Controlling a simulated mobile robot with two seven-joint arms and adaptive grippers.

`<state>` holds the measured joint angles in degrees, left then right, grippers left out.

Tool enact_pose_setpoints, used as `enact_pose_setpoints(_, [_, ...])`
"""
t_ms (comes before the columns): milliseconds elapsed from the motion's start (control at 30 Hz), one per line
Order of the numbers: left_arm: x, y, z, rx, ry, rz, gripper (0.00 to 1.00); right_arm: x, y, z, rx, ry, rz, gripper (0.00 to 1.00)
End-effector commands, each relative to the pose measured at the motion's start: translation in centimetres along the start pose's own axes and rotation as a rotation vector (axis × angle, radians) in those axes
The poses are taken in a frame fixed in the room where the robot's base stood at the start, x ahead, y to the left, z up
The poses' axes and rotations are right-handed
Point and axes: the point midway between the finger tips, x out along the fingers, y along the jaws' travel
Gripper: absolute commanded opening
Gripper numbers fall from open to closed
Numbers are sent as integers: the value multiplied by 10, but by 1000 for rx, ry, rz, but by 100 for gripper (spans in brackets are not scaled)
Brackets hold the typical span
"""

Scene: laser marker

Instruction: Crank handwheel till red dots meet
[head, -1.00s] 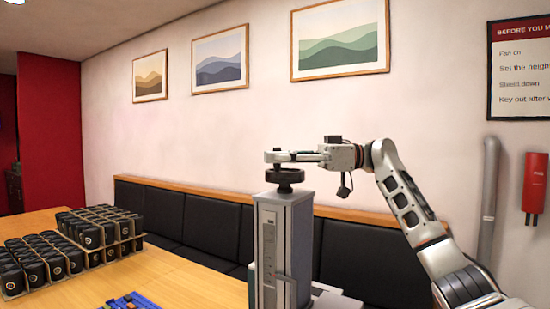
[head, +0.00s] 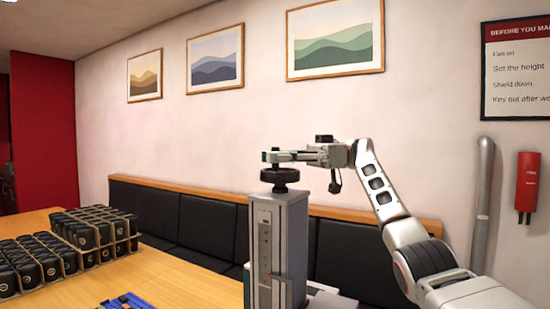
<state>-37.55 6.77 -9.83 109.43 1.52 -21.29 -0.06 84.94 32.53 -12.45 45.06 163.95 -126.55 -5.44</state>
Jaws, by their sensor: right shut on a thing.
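The black handwheel (head: 280,175) sits on top of the grey column (head: 278,245) of the laser marker. My right gripper (head: 279,157) comes in from the right above the wheel, its fingers pointing left. It is shut on the wheel's crank handle, which is mostly hidden between the fingers. The column's front bears a dark vertical scale strip (head: 265,247). Red dots cannot be made out in this view. My left gripper is not in view.
A wooden table (head: 185,275) holds trays of black cups (head: 95,230) at the left and a blue tray (head: 128,301) near the front. A black padded bench (head: 210,225) runs along the wall. A rules sign (head: 516,70) and a red extinguisher (head: 527,182) are at the right.

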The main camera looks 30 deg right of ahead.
Motion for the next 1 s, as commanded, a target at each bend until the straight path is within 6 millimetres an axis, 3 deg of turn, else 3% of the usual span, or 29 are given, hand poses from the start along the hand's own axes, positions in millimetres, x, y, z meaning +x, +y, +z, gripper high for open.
enact_pose_setpoints(233, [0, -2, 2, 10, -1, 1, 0, 1, 1, 4, 1, -8, 1, 0])
enact_pose_setpoints(267, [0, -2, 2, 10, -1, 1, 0, 1, 1, 4, 1, -8, 1, 21])
enact_pose_setpoints(300, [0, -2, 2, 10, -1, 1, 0, 1, 1, 4, 1, -8, 1, 30])
enact_pose_setpoints(733, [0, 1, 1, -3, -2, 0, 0, -3, 0, 1, 0, -2, 1, 30])
enact_pose_setpoints(1000, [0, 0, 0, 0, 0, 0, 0, -30, 0, -1, -1, 1, 0, 30])
